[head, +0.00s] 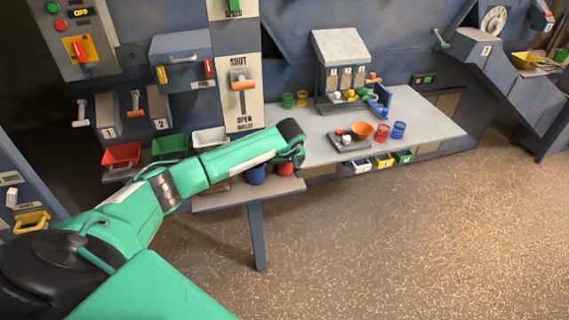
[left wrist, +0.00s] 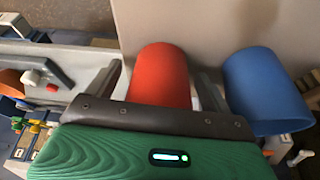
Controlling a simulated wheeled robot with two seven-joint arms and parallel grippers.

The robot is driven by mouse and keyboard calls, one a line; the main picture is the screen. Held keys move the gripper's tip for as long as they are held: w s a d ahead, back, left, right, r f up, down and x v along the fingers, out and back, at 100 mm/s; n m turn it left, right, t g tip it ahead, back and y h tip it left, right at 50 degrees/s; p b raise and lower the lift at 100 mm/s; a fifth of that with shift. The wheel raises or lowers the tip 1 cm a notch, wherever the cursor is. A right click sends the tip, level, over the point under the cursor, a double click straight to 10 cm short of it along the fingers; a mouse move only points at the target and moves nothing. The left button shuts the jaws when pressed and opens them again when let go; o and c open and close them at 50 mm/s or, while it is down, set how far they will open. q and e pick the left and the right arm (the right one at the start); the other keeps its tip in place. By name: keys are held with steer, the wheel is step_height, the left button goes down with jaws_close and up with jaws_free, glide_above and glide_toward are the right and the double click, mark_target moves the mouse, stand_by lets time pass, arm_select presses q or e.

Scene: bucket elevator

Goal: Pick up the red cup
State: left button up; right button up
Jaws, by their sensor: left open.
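The red cup (left wrist: 160,75) lies between the two fingers of my open left gripper (left wrist: 158,88) in the left wrist view, with a finger on each side and a small gap showing. In the head view the red cup (head: 286,169) stands on a low shelf, just below my left gripper (head: 298,158), which partly hides its surroundings. A blue cup (left wrist: 262,90) stands right of the red one in the left wrist view; in the head view it is the blue cup (head: 255,174) to the left. My right gripper is not in view.
The grey table (head: 440,125) behind holds a small tray (head: 345,143) with an orange bowl (head: 362,130), and a red glass (head: 382,133) and a blue glass (head: 398,130). Red, green and white bins (head: 170,145) hang at the left. The floor in front is clear.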

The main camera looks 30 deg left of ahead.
arm_select(q)
steer(key=c, duration=1)
steer(key=shift+c, duration=0.2)
